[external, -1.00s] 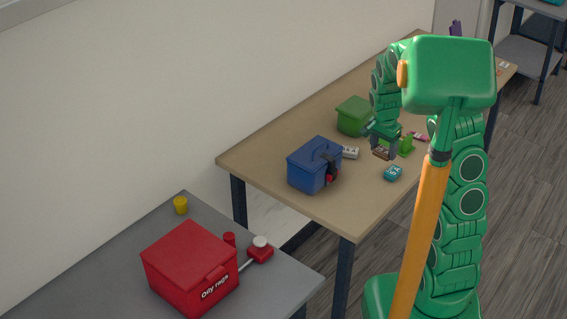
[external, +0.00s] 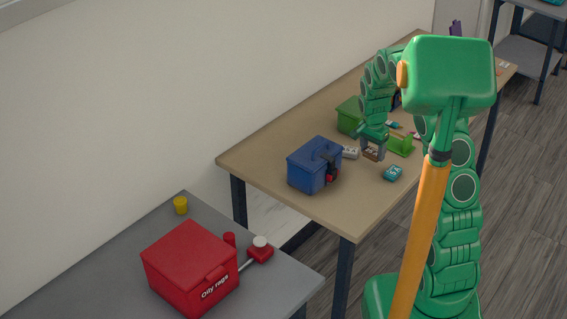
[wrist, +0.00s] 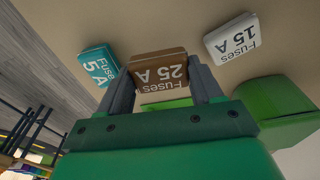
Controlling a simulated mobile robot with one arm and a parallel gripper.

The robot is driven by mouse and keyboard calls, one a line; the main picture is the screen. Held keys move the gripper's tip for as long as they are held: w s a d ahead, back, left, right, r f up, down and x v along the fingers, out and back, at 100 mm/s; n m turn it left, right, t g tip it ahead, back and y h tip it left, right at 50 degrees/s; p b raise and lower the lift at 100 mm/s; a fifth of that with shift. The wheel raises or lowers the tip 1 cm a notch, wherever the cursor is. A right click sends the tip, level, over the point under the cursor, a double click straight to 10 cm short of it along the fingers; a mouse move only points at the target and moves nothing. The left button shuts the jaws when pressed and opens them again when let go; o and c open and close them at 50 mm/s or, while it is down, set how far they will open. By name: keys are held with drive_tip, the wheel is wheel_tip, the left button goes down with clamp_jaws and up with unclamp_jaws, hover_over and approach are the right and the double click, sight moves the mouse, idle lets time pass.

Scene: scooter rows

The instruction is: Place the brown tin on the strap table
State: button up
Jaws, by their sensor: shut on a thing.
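The brown tin (external: 371,153), marked "Fuses 25 A", is between the fingers of my gripper (external: 372,149) at the wooden table (external: 290,125). In the wrist view my gripper (wrist: 158,68) is shut on the brown tin (wrist: 157,85), one finger on each side. I cannot tell whether the tin clears the tabletop. No label shows which table is the strap table; a grey table (external: 120,245) stands at the front left.
The white tin (external: 350,152) and teal tin (external: 393,173) lie near my gripper. A blue toolbox (external: 306,166), green box (external: 349,116) and green object (external: 402,146) also stand on the wooden table.

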sight(369, 151)
drive_tip(key=shift+w+f, duration=0.3)
drive_tip(key=shift+f, duration=1.5)
drive_tip(key=shift+f, duration=0.15)
drive_tip(key=o, duration=0.8)
drive_tip(key=r, duration=0.8)
drive_tip(key=s+a+r, duration=0.1)
drive_tip(key=r, duration=0.3)
drive_tip(key=shift+r, duration=0.1)
